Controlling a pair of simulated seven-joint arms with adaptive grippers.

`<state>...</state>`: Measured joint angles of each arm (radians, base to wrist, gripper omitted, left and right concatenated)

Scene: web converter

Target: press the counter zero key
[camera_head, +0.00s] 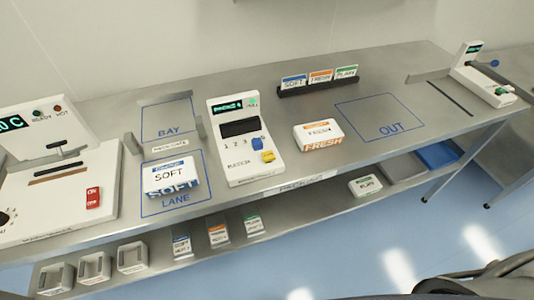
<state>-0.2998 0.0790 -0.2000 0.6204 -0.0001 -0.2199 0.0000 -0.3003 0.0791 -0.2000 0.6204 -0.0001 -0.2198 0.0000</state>
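A white counter unit (240,139) stands in the middle of the steel bench, with a lit green display near its top and a round green lamp beside it. Below the display is a dark slot, then a row of small printed digits. A blue key (257,144) and a yellow key (268,156) sit on its lower right part. The lettering beside the keys is too small to read, so I cannot tell which one is the zero key. Neither of my grippers shows. A dark part, perhaps of my arm, is at the bottom right corner.
A white SOFT pack (169,174) lies in the LANE outline, left of the unit. A FRESH pack (319,134) lies to its right. A card rack (318,86) stands behind. A sealer-like machine (55,170) fills the left end. The OUT outline is empty.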

